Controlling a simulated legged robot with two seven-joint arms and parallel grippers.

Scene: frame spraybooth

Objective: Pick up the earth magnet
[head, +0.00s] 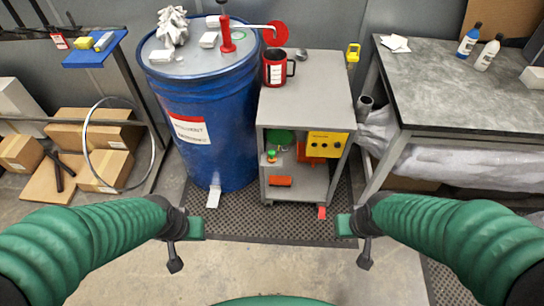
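I cannot tell for certain which thing is the earth magnet. A small grey round object (302,55) sits at the back of the grey cart's top, right of a red mug (277,68). A yellow, handle-shaped piece (352,54) is at the cart's back right corner; either may be the magnet. My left gripper (185,247) is low in front of the blue drum, and my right gripper (356,247) is low in front of the cart's right side. Both are apart from these things and hold nothing that I can see. Their finger opening is unclear.
The blue drum (212,150) bears a red pump (227,38), crumpled cloth and white pieces. The grey cart (318,95) holds a yellow box (327,144) below. A workbench (450,90) stands right, cardboard boxes (95,135) left. The floor in front is clear.

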